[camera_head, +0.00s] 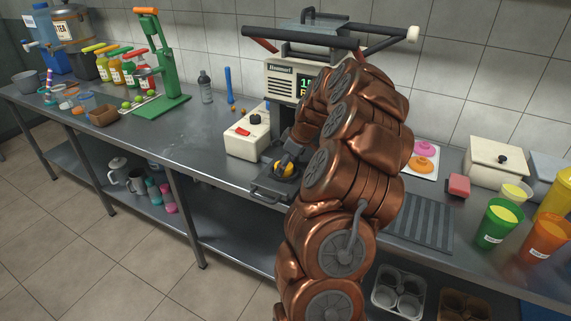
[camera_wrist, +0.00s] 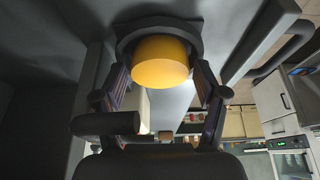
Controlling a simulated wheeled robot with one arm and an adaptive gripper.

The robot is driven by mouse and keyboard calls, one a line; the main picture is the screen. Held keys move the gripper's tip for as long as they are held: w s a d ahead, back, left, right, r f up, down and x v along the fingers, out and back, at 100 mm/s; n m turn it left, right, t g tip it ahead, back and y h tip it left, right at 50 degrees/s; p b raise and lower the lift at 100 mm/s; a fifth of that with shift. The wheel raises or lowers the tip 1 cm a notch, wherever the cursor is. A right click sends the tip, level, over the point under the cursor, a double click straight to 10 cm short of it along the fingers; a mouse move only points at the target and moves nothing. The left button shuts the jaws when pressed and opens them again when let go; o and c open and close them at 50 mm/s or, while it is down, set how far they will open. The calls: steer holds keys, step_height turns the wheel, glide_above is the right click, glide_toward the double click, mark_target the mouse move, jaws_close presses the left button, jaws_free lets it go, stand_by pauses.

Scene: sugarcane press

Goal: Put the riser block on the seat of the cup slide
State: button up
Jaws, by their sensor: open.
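The riser block is a yellow-orange cylinder (camera_wrist: 160,66) in the wrist view, and it shows small in the head view (camera_head: 285,169). Its far end meets a dark round seat (camera_wrist: 126,42) on the cup slide (camera_head: 262,187), the dark tray at the press's front. It appears to stand on the seat; the contact itself is hidden. My gripper (camera_wrist: 160,72) is open, with one finger on each side of the block. In the head view my gripper (camera_head: 289,158) is over the slide, and my arm hides part of the press.
The press (camera_head: 283,80) with its long dark handle stands behind. A cream box with a red switch (camera_head: 247,136) is left of the slide. A drain mat (camera_head: 420,222), green cup (camera_head: 497,226) and orange cup (camera_head: 546,242) are to the right.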

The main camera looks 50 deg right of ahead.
steer(key=shift+s+d+r, duration=0.15)
steer(key=shift+r, duration=0.45)
steer(key=b+v, duration=0.2)
steer(key=v, duration=0.9)
steer(key=s+a+r+g+y, duration=0.1)
steer(key=a, duration=1.2)
steer(key=s+a+r+g, duration=0.1)
steer(key=a+g, duration=0.1)
steer(key=a, duration=1.1)
steer(key=s+a+f+g, duration=0.2)
steer(key=s+a+f, duration=0.1)
steer(key=s+a, duration=0.8)
steer(key=s+a+f+m+h, duration=0.1)
steer(key=s+f, duration=0.1)
steer(key=s, duration=0.4)
steer(key=s+a+f+m+g+h, duration=0.1)
steer(key=s+f+m, duration=0.1)
steer(key=s, duration=0.4)
steer(key=shift+s+a+f, duration=0.15)
steer(key=shift+s+f, duration=0.05)
steer(key=shift+f, duration=0.35)
